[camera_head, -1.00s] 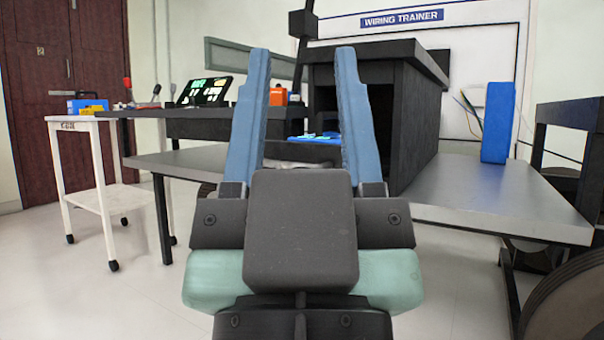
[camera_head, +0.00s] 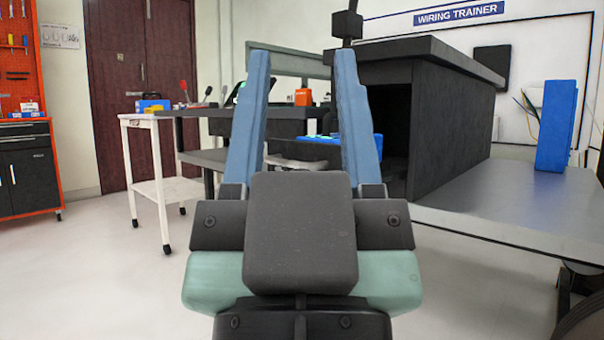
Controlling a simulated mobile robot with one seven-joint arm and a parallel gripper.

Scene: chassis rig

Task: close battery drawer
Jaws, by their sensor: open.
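My gripper (camera_head: 302,56) is in the middle of the view, its two blue fingers raised and spread apart with nothing between them touching. A black cabinet (camera_head: 452,125) with a dark open front stands beyond and to the right. A low dark drawer-like tray (camera_head: 293,150) shows between the fingers at the cabinet's open side, apart from my gripper. A blue block (camera_head: 362,148) with green bits lies at it, partly hidden by the right finger. I cannot tell how far the drawer stands out.
The grey bench top (camera_head: 490,205) reaches right, with an upright blue box (camera_head: 556,125) on it. A white cart (camera_head: 160,190) stands left, and an orange tool cabinet (camera_head: 30,165) at the far left. An orange object (camera_head: 303,97) stands behind. The left floor is clear.

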